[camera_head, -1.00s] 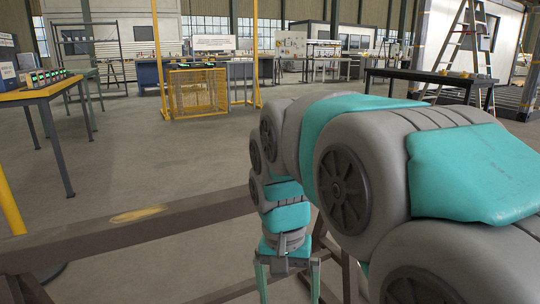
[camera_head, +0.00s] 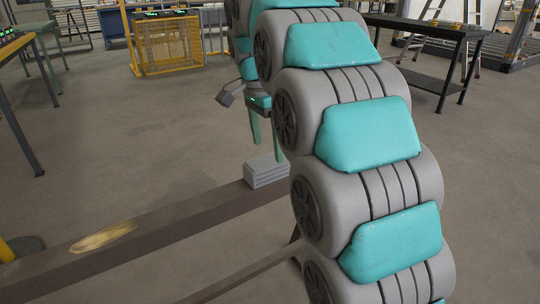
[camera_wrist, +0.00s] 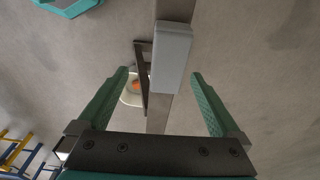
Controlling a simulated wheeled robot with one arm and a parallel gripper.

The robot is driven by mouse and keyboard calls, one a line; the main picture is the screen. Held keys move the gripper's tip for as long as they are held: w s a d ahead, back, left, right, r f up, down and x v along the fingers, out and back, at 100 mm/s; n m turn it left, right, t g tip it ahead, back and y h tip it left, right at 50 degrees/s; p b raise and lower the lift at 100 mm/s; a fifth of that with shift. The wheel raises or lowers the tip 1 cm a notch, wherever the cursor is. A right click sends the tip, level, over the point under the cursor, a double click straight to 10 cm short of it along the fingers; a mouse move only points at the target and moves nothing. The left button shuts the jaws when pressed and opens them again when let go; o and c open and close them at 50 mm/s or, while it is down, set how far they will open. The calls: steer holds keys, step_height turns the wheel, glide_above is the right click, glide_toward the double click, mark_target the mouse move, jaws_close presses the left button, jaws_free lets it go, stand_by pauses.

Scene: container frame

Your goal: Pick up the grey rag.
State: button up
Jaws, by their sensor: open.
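The grey rag (camera_head: 266,174) is a small folded, layered block lying on the brown beam (camera_head: 170,222), just left of my arm in the head view. In the wrist view the rag (camera_wrist: 171,57) lies on the beam, lengthwise along it, in the upper middle. My gripper (camera_head: 268,150) points down above the rag, with its teal fingers apart. In the wrist view my gripper (camera_wrist: 160,73) is open and empty, and the rag appears between and beyond the fingertips, nearer the right one. The remaining height above the rag is hard to tell.
A worn yellow patch (camera_head: 103,236) marks the beam at left. A yellow cage (camera_head: 168,44) and a dark table (camera_head: 428,45) stand farther back. Open concrete floor lies left of the beam. In the wrist view, an orange item (camera_wrist: 137,85) shows below, partly hidden.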

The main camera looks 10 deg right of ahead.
mark_target(269, 160)
steer(key=shift+w+r, duration=0.1)
steer(key=shift+w, duration=0.5)
steer(key=shift+w+d+f, duration=0.1)
steer(key=shift+f, duration=0.9)
steer(key=shift+w+d+f, duration=0.1)
steer(key=shift+f, duration=1.35)
steer(key=shift+w+d+f, duration=0.1)
steer(key=shift+f, duration=1.35)
steer(key=c, duration=1.4)
steer(key=shift+r, duration=0.1)
steer(key=shift+r, duration=1.25)
steer(key=shift+s+r, duration=0.15)
steer(key=shift+r, duration=0.4)
steer(key=s+r, duration=0.1)
steer(key=s, duration=1.4)
steer(key=shift+s+a+r+b, duration=0.2)
steer(key=shift+s+a+b, duration=0.2)
steer(key=shift+a+b, duration=0.05)
